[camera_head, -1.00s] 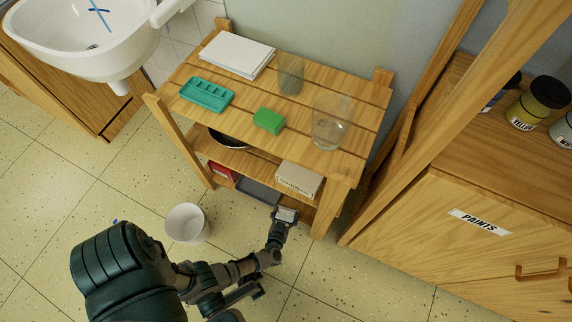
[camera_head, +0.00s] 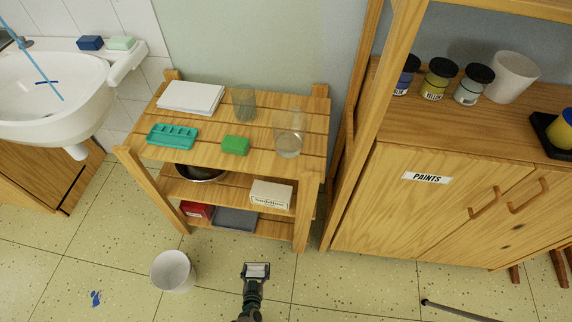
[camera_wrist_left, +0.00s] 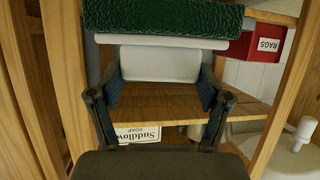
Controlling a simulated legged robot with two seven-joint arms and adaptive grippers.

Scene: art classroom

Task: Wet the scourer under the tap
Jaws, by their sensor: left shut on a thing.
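My left gripper (camera_head: 256,270) is at the bottom middle of the head view, in front of the wooden rack and over the floor. It is shut on a pale block with a rough dark green layer, which looks like the scourer (camera_wrist_left: 160,63). In the wrist view the block sits between the two fingers. The white basin (camera_head: 55,120) is at the far left of the head view, well apart from the gripper. A grey tap part (camera_head: 20,42) shows at its back edge. A pale blue streak crosses the basin; I cannot tell what it is. My right gripper is out of view.
The wooden rack (camera_head: 215,157) holds a teal tray (camera_head: 172,136), a green block (camera_head: 235,145), glasses and a soap box (camera_head: 271,194). A white bin (camera_head: 173,271) stands on the floor left of the gripper. The paints cabinet (camera_head: 400,215) is at the right.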

